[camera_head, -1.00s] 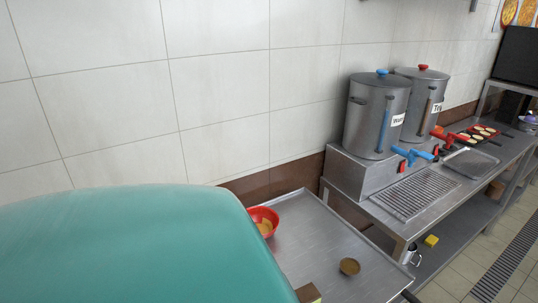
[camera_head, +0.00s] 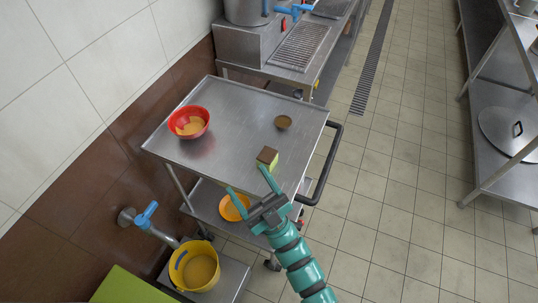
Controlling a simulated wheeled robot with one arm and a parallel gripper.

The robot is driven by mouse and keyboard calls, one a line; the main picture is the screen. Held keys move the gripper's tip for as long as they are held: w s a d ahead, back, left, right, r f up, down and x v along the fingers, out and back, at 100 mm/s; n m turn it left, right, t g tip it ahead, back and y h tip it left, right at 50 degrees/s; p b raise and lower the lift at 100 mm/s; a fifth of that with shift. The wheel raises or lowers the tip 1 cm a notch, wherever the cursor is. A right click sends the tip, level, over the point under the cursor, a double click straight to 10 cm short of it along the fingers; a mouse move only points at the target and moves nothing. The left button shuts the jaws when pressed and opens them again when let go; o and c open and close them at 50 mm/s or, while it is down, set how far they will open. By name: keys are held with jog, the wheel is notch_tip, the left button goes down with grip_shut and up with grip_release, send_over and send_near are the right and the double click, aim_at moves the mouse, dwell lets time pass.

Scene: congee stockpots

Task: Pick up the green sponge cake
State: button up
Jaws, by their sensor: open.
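The green sponge cake (camera_head: 262,165) is a small block with a brown top and a green side, near the front edge of the steel cart top (camera_head: 232,103). My gripper (camera_head: 249,189) reaches up from below in the head view, with its two teal fingers spread wide and nothing between them. The right fingertip appears just in front of the cake and overlaps its lower edge in the picture. I cannot tell whether it touches the cake.
A red bowl (camera_head: 189,122) and a small brown dish (camera_head: 283,122) stand on the cart top. The cart has a dark handle (camera_head: 327,165) on the right and an orange bowl (camera_head: 233,208) on its lower shelf. A yellow bucket (camera_head: 194,266) stands lower left. Tiled floor is clear at right.

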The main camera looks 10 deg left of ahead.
jog(key=w+a+f+m+g+h+p, duration=0.15)
jog(key=a+f+h, duration=0.25)
jog(key=a, duration=0.4)
jog(key=w+a+f+m+g+h+p, duration=0.1)
jog(key=w+a+f+h, duration=0.2)
jog(key=a, duration=0.5)
jog(key=m+t+h+p, duration=0.3)
jog(key=m+h+p, duration=0.1)
jog(key=m+h, duration=1.55)
send_near(262, 162)
jog(key=w+f+n+h, duration=0.1)
jog(key=w, duration=0.1)
jog(key=w+f+p, duration=0.1)
jog(key=w, duration=0.1)
jog(key=w+f+n+h, duration=0.1)
jog(key=w, duration=0.2)
jog(key=shift+w+f+n+g+h+p, duration=0.1)
jog(key=shift+f+n+g+h+p, duration=0.05)
jog(key=shift+n+g+h+p, duration=0.2)
jog(key=shift+w+d+p, duration=0.2)
jog(key=shift+w+p, duration=0.4)
jog(key=shift+p, duration=0.15)
jog(key=p+x, duration=0.2)
jog(key=shift+w+d+f, duration=0.1)
jog(key=shift+w+f, duration=0.05)
jog(key=shift+w, duration=0.15)
jog(key=shift+w+d+f, duration=0.1)
jog(key=shift+w+f, duration=0.35)
jog(key=shift+w, duration=0.15)
